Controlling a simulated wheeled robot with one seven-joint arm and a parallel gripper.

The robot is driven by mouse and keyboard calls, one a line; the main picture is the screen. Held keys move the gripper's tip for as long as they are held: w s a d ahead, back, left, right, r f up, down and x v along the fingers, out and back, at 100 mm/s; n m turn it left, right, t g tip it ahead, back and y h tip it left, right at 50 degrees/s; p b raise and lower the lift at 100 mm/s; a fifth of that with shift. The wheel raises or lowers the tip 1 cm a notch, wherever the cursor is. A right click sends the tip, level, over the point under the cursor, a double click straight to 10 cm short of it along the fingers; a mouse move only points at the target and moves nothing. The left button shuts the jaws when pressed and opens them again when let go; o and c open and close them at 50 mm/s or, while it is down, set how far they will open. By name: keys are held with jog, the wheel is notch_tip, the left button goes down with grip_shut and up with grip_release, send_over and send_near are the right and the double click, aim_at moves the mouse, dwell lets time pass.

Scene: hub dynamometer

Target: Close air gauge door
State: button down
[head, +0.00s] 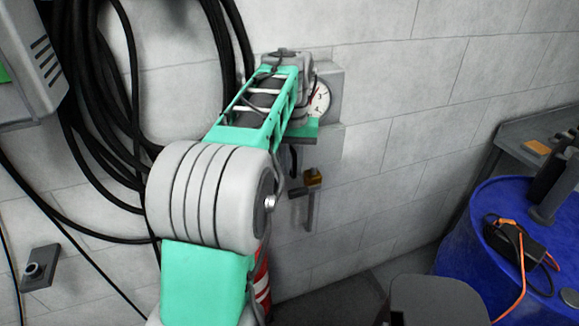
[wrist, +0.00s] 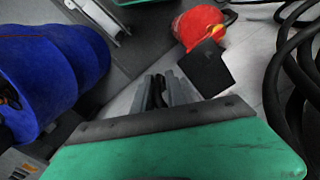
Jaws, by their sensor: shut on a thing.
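The air gauge (head: 320,102) is a white round dial in a grey wall box (head: 334,80). My arm reaches up to it and covers its left side. I cannot make out the gauge door or its angle in the head view. In the wrist view my gripper (wrist: 164,92) shows as two grey fingers beyond the green body with a dark edge strip. The fingers are close together on a narrow dark part between them. Whether that part belongs to the door is not clear.
Black hoses (head: 95,110) hang at the left. A blue barrel (head: 470,245) with a device and orange cable stands at the right. A red object (wrist: 200,25) shows beyond the fingers.

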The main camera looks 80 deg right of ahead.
jog(key=shift+w+d+r, duration=0.2)
jog(key=shift+d, duration=0.2)
jog(key=c, duration=1.6)
grip_release()
jog(key=shift+f, duration=0.1)
jog(key=shift+o, duration=0.5)
notch_tip(320, 180, up, 8)
jog(key=p, duration=0.4)
jog(key=shift+w+f, duration=0.1)
jog(key=shift+a, duration=0.1)
